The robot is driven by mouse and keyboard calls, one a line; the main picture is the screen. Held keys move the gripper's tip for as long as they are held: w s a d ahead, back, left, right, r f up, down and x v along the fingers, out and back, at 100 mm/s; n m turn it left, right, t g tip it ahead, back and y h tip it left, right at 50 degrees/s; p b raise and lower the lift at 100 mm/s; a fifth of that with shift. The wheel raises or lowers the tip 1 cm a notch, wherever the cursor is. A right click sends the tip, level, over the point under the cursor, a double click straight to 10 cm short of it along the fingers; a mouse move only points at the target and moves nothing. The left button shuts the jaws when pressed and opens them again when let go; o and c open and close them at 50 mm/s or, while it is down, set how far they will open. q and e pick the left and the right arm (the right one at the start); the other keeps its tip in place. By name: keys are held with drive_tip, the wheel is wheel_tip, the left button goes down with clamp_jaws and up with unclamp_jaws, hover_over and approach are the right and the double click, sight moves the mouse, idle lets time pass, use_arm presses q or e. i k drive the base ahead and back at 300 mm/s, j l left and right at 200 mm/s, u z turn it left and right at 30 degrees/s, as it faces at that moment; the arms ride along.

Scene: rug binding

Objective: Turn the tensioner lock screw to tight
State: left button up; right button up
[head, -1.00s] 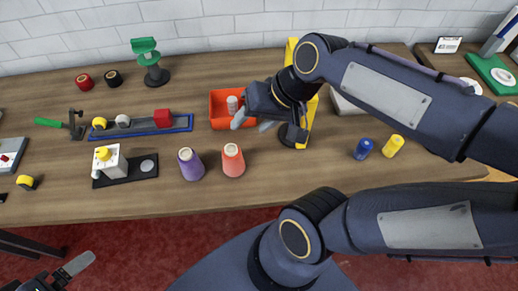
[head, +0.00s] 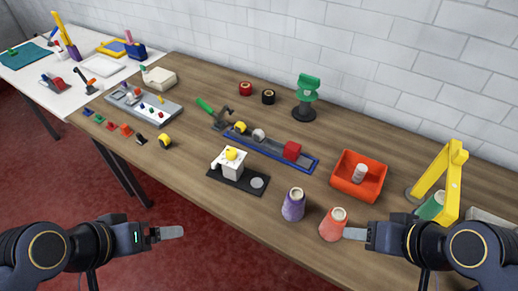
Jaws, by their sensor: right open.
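I cannot tell for sure which part is the tensioner lock screw. A white block (head: 232,170) with a yellow knob (head: 232,153) on top stands on a black plate (head: 225,182) with a grey disc, mid-table. Behind it a blue-edged rail (head: 275,150) carries a yellow round piece (head: 240,127), a grey one (head: 259,135) and a red block (head: 292,150). My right gripper (head: 355,234) is open, at the table's front edge, close to the orange cone. My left gripper (head: 172,232) is in front of the table over the red floor, seen edge-on, far from these parts.
A purple cone (head: 294,206) and an orange cone (head: 333,224) stand near the front edge. An orange-red bin (head: 345,188) holds a white cylinder (head: 359,173). A yellow frame (head: 454,180) stands at the right. A green-topped stand (head: 305,95) and a white table (head: 75,85) lie farther back.

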sight(215, 166)
drive_tip(key=i+j+z, duration=0.2)
drive_tip(key=j, duration=0.45)
drive_tip(key=j+z, duration=0.25)
drive_tip(key=j, duration=0.4)
